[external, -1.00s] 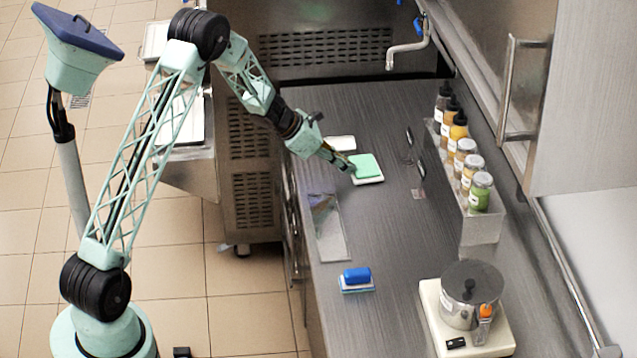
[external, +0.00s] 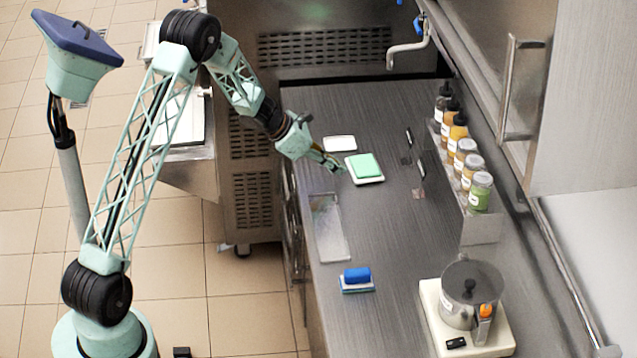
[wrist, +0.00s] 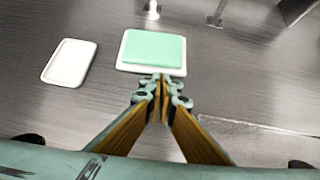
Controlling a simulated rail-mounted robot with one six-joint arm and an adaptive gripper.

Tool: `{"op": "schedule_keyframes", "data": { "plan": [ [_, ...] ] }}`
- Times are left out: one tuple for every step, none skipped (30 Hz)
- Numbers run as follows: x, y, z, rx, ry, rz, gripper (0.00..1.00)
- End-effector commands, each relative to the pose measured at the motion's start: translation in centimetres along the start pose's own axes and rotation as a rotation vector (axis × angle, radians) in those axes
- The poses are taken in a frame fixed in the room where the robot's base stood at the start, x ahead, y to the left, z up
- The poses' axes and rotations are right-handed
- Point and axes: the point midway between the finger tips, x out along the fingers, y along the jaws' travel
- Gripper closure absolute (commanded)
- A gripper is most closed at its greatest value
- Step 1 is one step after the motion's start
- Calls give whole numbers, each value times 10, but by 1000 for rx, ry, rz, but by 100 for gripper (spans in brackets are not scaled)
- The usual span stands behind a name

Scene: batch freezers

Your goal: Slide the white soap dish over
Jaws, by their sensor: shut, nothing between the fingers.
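A white rectangular dish (external: 340,143) lies empty and flat on the counter; it also shows at the left in the wrist view (wrist: 69,63). Beside it, a second white dish (external: 373,181) carries a pale green block (external: 364,165); this dish (wrist: 150,70) and block (wrist: 155,48) are ahead of the fingers in the wrist view. My gripper (external: 342,169) is shut and empty at the left edge of the dish with the green block. In the wrist view my fingertips (wrist: 161,82) are close together near that dish's near edge; I cannot tell whether they touch it.
A shallow metal tray (external: 330,228) and a blue-handled brush (external: 357,279) are nearer the counter front. A bottle rack (external: 481,230) and a scale with a pot (external: 470,300) stand on the right. Dark utensils (external: 420,170) lie right of the dishes. The middle counter is clear.

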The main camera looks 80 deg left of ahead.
Motion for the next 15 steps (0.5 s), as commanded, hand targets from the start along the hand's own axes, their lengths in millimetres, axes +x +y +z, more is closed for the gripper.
{"op": "schedule_keyframes", "data": {
  "plan": [
    [-3, 0, -6, 0, 0, 0, 100],
    [-5, -1, -8, 1, 0, 0, 100],
    [-14, 0, -5, 1, 0, 0, 100],
    [-19, 0, -4, 2, 0, 0, 100],
    [-24, 0, -4, 2, 0, 0, 100],
    [-30, 0, -3, 2, 0, 1, 100],
    [-34, -1, -3, 2, 0, 1, 100],
    [-39, 0, -3, 2, 0, 1, 100],
    [-45, 0, -4, 2, 0, 1, 100],
    [-49, 0, -4, 2, 0, 1, 100],
    [-54, 0, -4, 2, 0, 1, 100],
    [-60, 0, -3, 2, 0, 1, 100],
    [-64, 0, -3, 2, 0, 1, 100],
    [-68, 0, -3, 1, 0, 0, 100],
    [-73, -1, -4, 1, 0, 0, 100]
  ]
}}
